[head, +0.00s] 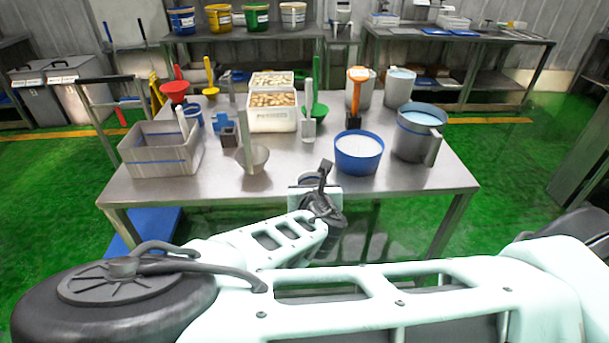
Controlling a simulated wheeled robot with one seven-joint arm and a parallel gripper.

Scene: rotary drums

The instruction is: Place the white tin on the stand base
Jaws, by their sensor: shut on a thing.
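My gripper (318,184) is over the near edge of the steel table, at its middle. It is shut on a small pale round thing (308,178), which looks like the white tin. Most of that thing is hidden behind the gripper and wrist, so its shape and tilt are unclear. I cannot pick out the stand base with certainty.
The steel table (300,185) holds a grey bin (160,160), a white crate (272,118) of pale pieces, a blue tub (358,158), a grey jug (415,140), a funnel (252,160) and upright scoops. Bare tabletop lies between the funnel and blue tub.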

